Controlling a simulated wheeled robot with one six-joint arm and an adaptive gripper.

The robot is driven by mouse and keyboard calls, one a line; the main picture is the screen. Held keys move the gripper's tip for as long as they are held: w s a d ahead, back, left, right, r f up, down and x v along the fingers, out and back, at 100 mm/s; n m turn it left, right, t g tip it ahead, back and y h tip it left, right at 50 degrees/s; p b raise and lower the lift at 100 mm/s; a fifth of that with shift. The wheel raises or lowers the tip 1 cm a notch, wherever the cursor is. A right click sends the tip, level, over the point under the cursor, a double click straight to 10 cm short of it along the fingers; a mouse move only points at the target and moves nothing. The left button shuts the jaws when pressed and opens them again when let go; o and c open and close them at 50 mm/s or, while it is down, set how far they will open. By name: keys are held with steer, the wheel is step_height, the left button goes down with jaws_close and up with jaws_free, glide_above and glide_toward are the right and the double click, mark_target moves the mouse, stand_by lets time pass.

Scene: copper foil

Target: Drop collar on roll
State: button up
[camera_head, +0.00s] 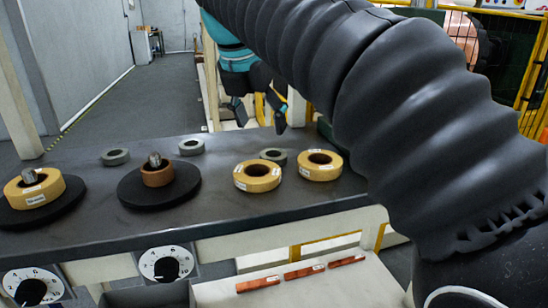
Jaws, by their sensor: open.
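Three grey ring collars lie flat on the dark table: one at the far left (115,157), one at the back middle (191,147), and one at the right (273,155), partly hidden by the yellow rolls. A brown roll (157,177) sits around a metal spindle (155,160) on a black disc. A yellow roll (35,191) sits around another spindle at the left. Two loose yellow rolls, one (257,179) and another (320,168), stand at the right.
The black discs, left (42,218) and middle (130,194), rest on the table (225,210). Two numbered dials, one (33,291) and one (166,265), are below its front edge. Several copper-coloured bars (305,271) lie on a lower pale shelf. My arm covers the right side.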

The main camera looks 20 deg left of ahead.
mark_target(272, 150)
steer(key=x, duration=0.3)
steer(key=shift+w+f, duration=0.15)
steer(key=shift+f, duration=0.15)
steer(key=shift+w+d+x, duration=0.15)
steer(key=shift+x, duration=1.2)
steer(key=shift+w+d+x, duration=0.1)
steer(key=shift+w+x, duration=0.05)
steer(key=shift+x, duration=1.15)
steer(key=shift+r, duration=0.2)
steer(key=c, duration=1.2)
steer(key=shift+r, duration=0.9)
steer(key=r, duration=0.1)
steer(key=d+r, duration=0.1)
steer(key=r, duration=0.1)
steer(key=shift+s, duration=0.15)
steer(key=s+d+r, duration=0.1)
steer(key=d+r, duration=0.1)
steer(key=d, duration=0.1)
steer(key=s+d+r, duration=0.1)
steer(key=d+r, duration=0.1)
steer(key=d, duration=0.1)
steer(key=s+d+r, duration=0.1)
steer(key=d+r, duration=0.1)
steer(key=d, duration=0.2)
steer(key=shift+s+r, duration=0.1)
steer(key=shift+s, duration=0.05)
